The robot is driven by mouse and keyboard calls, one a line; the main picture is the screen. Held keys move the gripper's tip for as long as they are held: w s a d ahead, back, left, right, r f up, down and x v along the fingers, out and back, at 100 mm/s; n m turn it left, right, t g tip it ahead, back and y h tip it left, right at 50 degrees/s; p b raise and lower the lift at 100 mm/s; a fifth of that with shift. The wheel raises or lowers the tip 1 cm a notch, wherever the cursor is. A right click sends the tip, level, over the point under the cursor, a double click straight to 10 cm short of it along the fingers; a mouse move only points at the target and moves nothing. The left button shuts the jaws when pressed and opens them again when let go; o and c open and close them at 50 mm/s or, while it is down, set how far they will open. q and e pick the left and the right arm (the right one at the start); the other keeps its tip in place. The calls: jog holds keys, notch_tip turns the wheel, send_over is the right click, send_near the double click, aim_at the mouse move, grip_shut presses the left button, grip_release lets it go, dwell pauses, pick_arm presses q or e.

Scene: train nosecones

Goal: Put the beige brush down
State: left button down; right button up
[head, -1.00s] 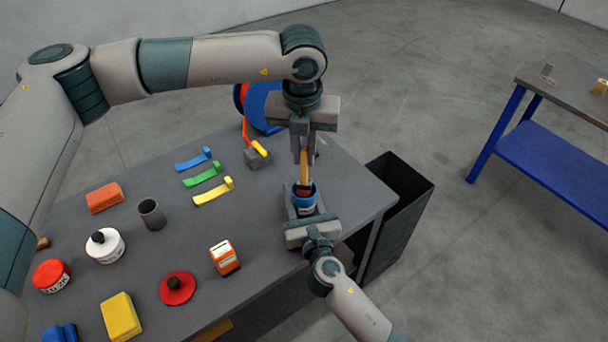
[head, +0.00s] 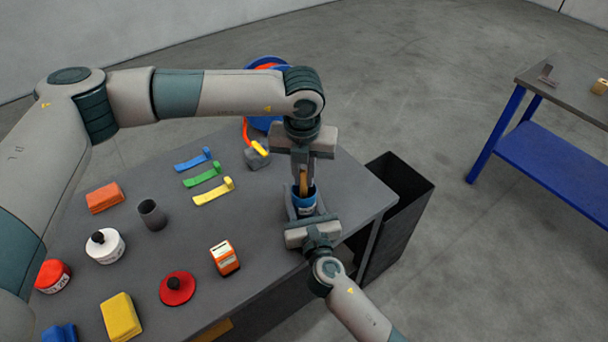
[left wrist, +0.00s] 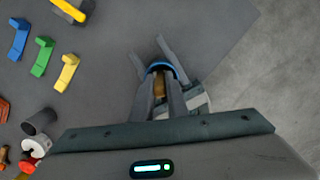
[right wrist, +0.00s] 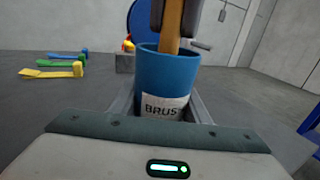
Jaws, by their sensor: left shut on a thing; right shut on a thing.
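The beige brush (head: 303,182) is held by its handle in my left gripper (head: 303,176), which is shut on it and points down. The brush also shows in the right wrist view (right wrist: 173,25), where its lower end is inside the blue cup (right wrist: 167,75). The cup has a white label reading "BRUS". My right gripper (right wrist: 165,105) is shut around the cup near the table's right edge. The brush's bristles are hidden inside the cup. In the left wrist view the brush (left wrist: 160,85) sits between the fingers, above the cup (left wrist: 161,66).
Blue, green and yellow (head: 214,192) hooked pieces lie left of the cup. A grey tube (head: 152,214), white jar (head: 105,245), red disc (head: 177,288) and orange-white device (head: 225,258) stand on the table (head: 262,220). A dark bin (head: 400,205) stands beyond the right edge.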

pick_arm(q)
jog(key=shift+f, duration=0.25)
jog(key=c, duration=1.7)
grip_release()
jog(key=shift+c, duration=0.2)
jog(key=shift+r, duration=0.1)
notch_tip(320, 180, up, 12)
jog(key=s, duration=0.1)
jog(key=shift+s, duration=0.25)
jog(key=shift+a, duration=0.1)
pick_arm(e)
jog(key=o, duration=1.1)
